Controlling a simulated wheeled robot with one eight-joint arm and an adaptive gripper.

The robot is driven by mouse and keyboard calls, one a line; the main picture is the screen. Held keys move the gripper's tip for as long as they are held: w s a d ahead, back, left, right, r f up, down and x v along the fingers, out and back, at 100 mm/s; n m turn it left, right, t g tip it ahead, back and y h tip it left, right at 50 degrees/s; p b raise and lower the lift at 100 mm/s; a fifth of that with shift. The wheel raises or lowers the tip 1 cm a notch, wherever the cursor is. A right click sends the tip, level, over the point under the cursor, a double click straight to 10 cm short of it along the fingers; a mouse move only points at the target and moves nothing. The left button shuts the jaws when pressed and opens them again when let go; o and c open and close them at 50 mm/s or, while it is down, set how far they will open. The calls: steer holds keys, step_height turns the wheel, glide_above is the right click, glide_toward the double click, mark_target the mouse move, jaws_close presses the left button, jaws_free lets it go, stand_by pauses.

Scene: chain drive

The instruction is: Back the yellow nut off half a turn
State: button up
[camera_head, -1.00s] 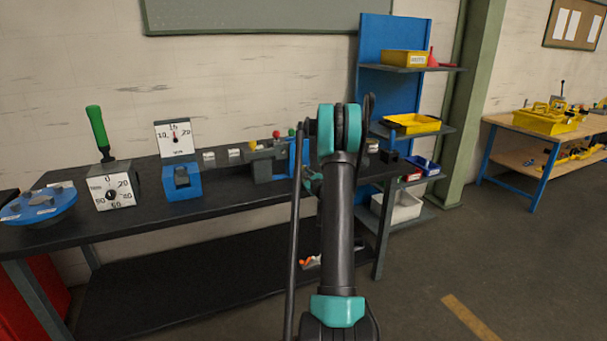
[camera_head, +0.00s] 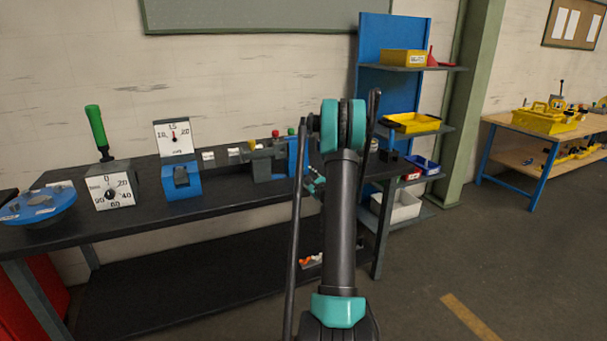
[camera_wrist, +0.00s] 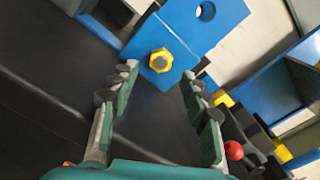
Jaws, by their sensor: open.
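The yellow nut (camera_wrist: 160,61) sits on the face of a blue plate (camera_wrist: 187,35) in the wrist view, around a paler centre that looks like a bolt end. My gripper (camera_wrist: 162,82) is open, with one finger on each side and empty space between them. The nut appears beyond the fingertips, roughly centred between them, and neither finger visibly touches it. In the head view my arm covers part of the blue fixture (camera_head: 296,155), and I cannot make out the nut there.
The dark bench (camera_head: 225,198) carries a dial block with a green handle (camera_head: 96,127), a blue gauge stand (camera_head: 181,183) and a blue round plate (camera_head: 38,204). A red ball knob (camera_wrist: 234,150) lies right of my gripper. A blue shelf rack (camera_head: 388,95) stands behind my arm.

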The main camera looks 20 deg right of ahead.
steer(key=s, duration=0.8)
steer(key=shift+d, duration=0.15)
steer(key=s+a+r+m+h, duration=0.1)
steer(key=s+r+m+h, duration=0.15)
steer(key=r+m, duration=0.35)
steer(key=s+r+m+h, duration=0.1)
steer(key=r+m+h, duration=0.25)
steer(key=m, duration=0.45)
steer(key=s+a+m+g+h, duration=0.25)
steer(key=s+m, duration=0.35)
steer(key=m, duration=0.4)
steer(key=s+a+f+m+g+y, duration=0.2)
steer(key=s+a+f+m, duration=0.3)
steer(key=s, duration=0.5)
steer(key=s+a+f+m+g+y, duration=0.3)
steer(key=s+a+f+m+g, duration=0.2)
steer(key=s+a+m, duration=0.2)
steer(key=s+a+f+m+g+y, duration=0.3)
steer(key=s+a+f+m+g, duration=0.1)
steer(key=s+a, duration=0.6)
steer(key=s+f+m, duration=0.1)
steer(key=s+m, duration=0.1)
steer(key=s, duration=0.1)
steer(key=shift+f+m, duration=0.3)
